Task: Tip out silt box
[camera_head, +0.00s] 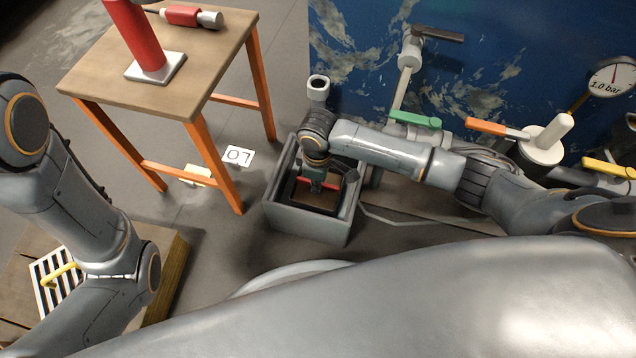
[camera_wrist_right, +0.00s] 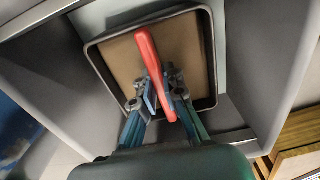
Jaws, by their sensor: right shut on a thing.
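The silt box (camera_head: 326,200) is a dark open tray with brown silt in it and a red bar handle across it. It sits down inside a grey square-walled pit (camera_head: 307,225) in the middle of the head view. In the right wrist view the silt box (camera_wrist_right: 123,62) lies between the pit's pale walls, with its red handle (camera_wrist_right: 149,58) running up the middle. My right gripper (camera_head: 314,182) reaches down into the pit; its fingers (camera_wrist_right: 166,101) are shut on the red handle. The box's near part is hidden by my gripper in the wrist view. My left gripper is out of view.
A wooden table (camera_head: 95,80) with orange legs stands at left, carrying a red cylinder (camera_head: 136,40). Green (camera_head: 415,119), orange (camera_head: 497,129) and yellow (camera_head: 608,168) levers stand right of the pit. A striped grate (camera_head: 47,282) lies lower left. Grey floor is open left of the pit.

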